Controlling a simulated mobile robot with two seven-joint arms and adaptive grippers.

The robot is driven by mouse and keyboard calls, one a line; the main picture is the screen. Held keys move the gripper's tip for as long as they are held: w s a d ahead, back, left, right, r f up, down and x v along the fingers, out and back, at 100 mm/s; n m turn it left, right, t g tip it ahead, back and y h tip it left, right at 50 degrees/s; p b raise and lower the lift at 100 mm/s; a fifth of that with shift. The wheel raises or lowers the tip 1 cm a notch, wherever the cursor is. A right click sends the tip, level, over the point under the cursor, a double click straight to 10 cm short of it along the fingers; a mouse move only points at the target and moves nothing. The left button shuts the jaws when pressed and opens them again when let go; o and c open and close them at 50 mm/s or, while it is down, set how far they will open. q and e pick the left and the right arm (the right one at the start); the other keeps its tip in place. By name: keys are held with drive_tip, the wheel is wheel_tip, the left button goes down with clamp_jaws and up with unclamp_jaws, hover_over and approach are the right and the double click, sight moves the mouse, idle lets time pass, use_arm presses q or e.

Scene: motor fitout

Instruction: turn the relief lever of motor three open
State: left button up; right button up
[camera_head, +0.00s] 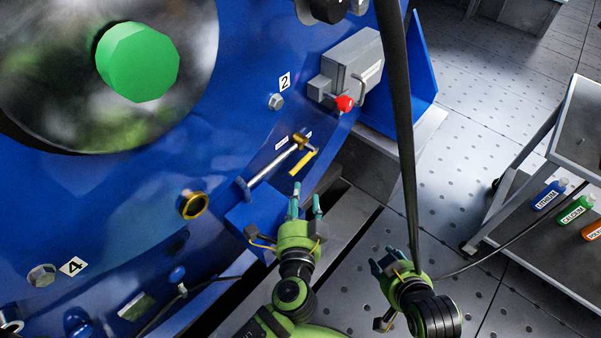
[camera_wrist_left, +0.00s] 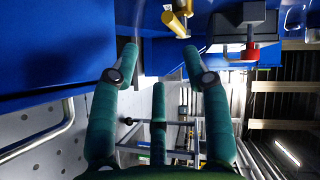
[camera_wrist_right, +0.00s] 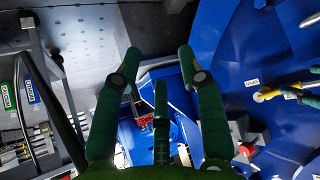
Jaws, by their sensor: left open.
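The relief lever (camera_head: 302,163) is a short yellow handle on a brass valve at the end of a silver pipe, low on the blue motor housing (camera_head: 215,120). It also shows at the top of the left wrist view (camera_wrist_left: 177,24); its brass and yellow parts are at the right edge of the right wrist view (camera_wrist_right: 266,94). My left gripper (camera_head: 305,196) is open and empty, just below and apart from the lever, with its fingers pointing up towards it. My right gripper (camera_head: 383,262) is open and empty, lower right, away from the lever.
A grey box with a red knob (camera_head: 345,103) sits above right of the lever; a blue plate (camera_head: 415,75) stands beyond it. A dark cable (camera_head: 402,130) hangs near my right gripper. A cart (camera_head: 560,225) with colored bottles stands right. Perforated floor (camera_head: 455,150) lies between.

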sight(301, 167)
use_arm(q)
drive_tip(key=shift+w+a+n+g+h+p, duration=0.1)
drive_tip(key=shift+w+a+n+h+p, duration=0.2)
drive_tip(key=shift+w, duration=1.3)
drive_tip(key=shift+w+a+n+g+h+p, duration=0.1)
drive_tip(key=shift+w+h+p, duration=0.3)
drive_tip(key=shift+w, duration=1.2)
drive_tip(key=shift+w+a+n+g+h+p, duration=0.1)
drive_tip(key=shift+w+n+h+p, duration=0.2)
drive_tip(key=shift+w, duration=1.3)
use_arm(e)
drive_tip(key=s+d+f+g+h, duration=0.1)
drive_tip(key=s+d+f+g, duration=0.2)
drive_tip(key=s+f+g, duration=0.2)
drive_tip(key=shift+s+d+f+m, duration=0.15)
drive_tip(key=shift+s+f+m, duration=0.15)
drive_tip(key=shift+s+f, duration=1.45)
drive_tip(key=shift+s+r, duration=0.15)
drive_tip(key=shift+r, duration=0.1)
use_arm(q)
clamp_jaws()
